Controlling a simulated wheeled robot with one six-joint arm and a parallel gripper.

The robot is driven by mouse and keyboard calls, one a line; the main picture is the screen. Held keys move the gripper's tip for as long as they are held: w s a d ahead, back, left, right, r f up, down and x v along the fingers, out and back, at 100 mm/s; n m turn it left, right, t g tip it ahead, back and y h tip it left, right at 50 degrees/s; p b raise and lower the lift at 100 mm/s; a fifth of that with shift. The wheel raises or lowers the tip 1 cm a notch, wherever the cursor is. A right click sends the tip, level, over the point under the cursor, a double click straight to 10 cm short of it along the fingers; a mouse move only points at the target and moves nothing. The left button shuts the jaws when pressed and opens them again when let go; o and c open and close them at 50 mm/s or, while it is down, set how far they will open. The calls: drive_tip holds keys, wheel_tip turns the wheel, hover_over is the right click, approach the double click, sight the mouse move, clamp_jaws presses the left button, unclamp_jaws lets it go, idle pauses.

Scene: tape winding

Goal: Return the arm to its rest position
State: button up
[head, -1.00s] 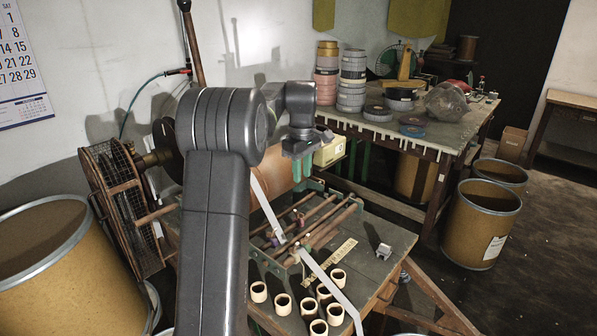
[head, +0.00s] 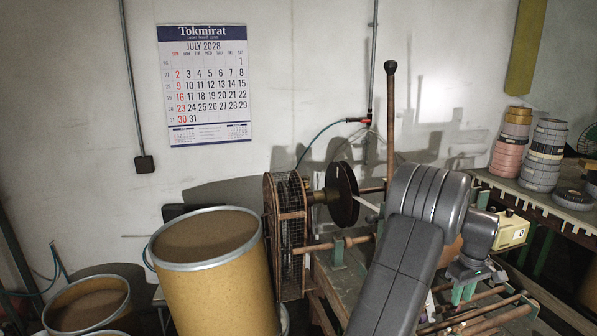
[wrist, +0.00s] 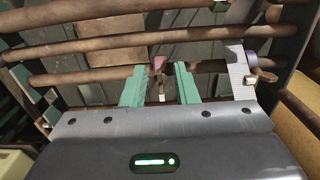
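My arm is bent over the winding bench, with my gripper (head: 464,293) hanging above the brown rods (head: 480,313) at the lower right of the head view. In the wrist view, the two green fingers of my gripper (wrist: 160,88) stand apart with a clear gap. A small pinkish piece (wrist: 158,65) on a rod shows between and beyond the fingertips; I see no contact. A pale tape strip (wrist: 238,68) crosses the rods to the right of the fingers. My arm hides much of the bench in the head view.
A large tan drum (head: 220,275) stands left of the wire-caged reel (head: 287,235). A cream box with a dial (head: 512,231) stands right of my wrist. Stacked tape rolls (head: 543,155) are on the back table. The wall with the calendar (head: 203,85) is behind.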

idle(0.4)
wheel_tip(320, 180, up, 14)
drive_tip(key=b, duration=0.1)
wheel_tip(320, 180, down, 14)
drive_tip(key=shift+f+p, duration=0.1)
drive_tip(key=shift+p, duration=0.35)
drive_tip(key=shift+w+a+m+b, duration=0.1)
drive_tip(key=shift+a+m+b, duration=0.15)
drive_tip(key=shift+m, duration=1.35)
drive_tip(key=shift+s+a+m+b, duration=0.1)
drive_tip(key=shift+a+m+b, duration=0.1)
drive_tip(key=shift+m, duration=1.4)
drive_tip(key=shift+w+a+m+b, duration=0.1)
drive_tip(key=shift+a+m+b, duration=0.15)
drive_tip(key=shift+m, duration=1.35)
drive_tip(key=shift+r, duration=0.2)
